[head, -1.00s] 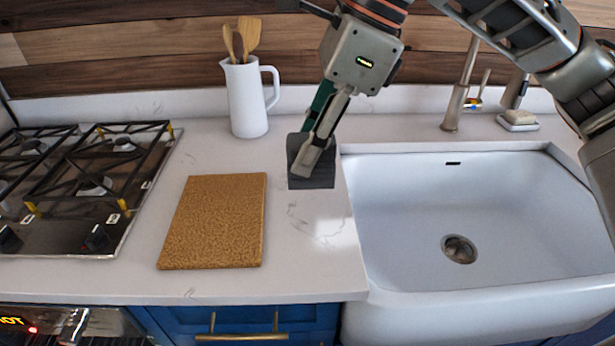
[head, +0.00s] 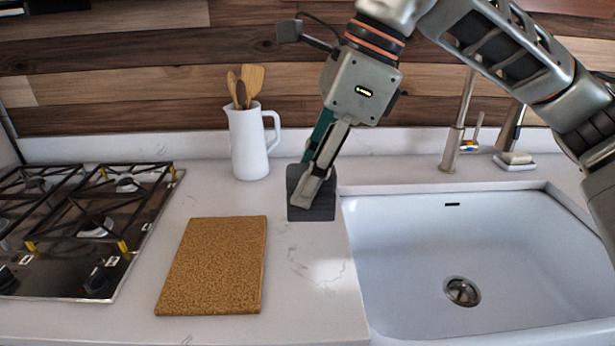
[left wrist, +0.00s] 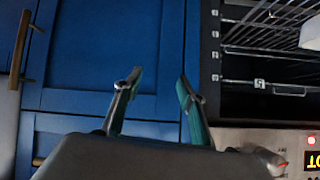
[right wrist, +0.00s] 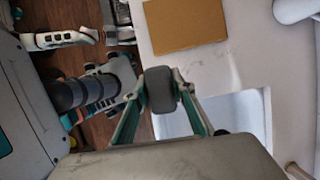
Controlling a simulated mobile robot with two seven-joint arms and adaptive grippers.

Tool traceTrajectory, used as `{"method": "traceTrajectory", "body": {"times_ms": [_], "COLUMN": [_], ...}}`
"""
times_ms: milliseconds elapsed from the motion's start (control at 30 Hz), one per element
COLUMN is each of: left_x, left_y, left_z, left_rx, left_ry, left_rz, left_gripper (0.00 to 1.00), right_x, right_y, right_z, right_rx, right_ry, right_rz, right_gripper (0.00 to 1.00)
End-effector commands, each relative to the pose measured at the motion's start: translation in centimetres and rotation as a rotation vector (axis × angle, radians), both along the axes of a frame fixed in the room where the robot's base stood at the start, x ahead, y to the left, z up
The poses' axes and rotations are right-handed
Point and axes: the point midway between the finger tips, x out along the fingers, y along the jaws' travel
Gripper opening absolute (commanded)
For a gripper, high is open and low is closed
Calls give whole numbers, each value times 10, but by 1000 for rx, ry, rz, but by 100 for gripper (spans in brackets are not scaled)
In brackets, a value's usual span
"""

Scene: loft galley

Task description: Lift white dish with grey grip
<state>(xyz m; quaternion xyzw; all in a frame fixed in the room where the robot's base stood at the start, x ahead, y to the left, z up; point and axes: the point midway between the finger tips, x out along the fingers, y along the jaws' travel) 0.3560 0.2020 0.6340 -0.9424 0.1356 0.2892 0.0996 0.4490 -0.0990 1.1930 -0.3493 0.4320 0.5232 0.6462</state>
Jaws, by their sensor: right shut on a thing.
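My right gripper (head: 308,183) points down over the counter between the jug and the sink. It is shut on a dark grey block-like piece (head: 322,208). In the right wrist view this grey piece (right wrist: 160,92) sits between both fingertips and looks rounded. I see no white dish part joined to the grey piece; I cannot tell whether it is a grip of something hidden. A small white dish (head: 515,165) with a pale sponge stands behind the sink at right. My left gripper (left wrist: 155,85) is open and empty in front of blue cabinets, outside the head view.
A cork board (head: 212,265) lies on the counter (head: 305,300) left of the right gripper. A white jug (head: 248,145) with wooden utensils stands behind it. A hob (head: 85,230) is at left, a white sink (head: 400,300) with tap (head: 455,135) at right.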

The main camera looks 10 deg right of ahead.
Motion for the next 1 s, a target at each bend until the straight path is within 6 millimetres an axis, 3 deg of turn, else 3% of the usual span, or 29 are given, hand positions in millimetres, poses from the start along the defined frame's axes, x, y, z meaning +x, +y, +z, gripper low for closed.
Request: {"method": "traceTrajectory", "body": {"times_ms": [633, 1000], "left_x": [7, 7], "left_y": [0, 0], "left_z": [48, 50], "left_rx": [1, 0], "left_ry": [-19, -20], "left_rz": [1, 1], "left_gripper": [40, 40], "right_x": [0, 0], "right_y": [0, 0], "right_z": [49, 51], "right_rx": [1, 0], "right_ry": [-2, 0], "right_rz": [-1, 0], "right_gripper": [3, 3]}}
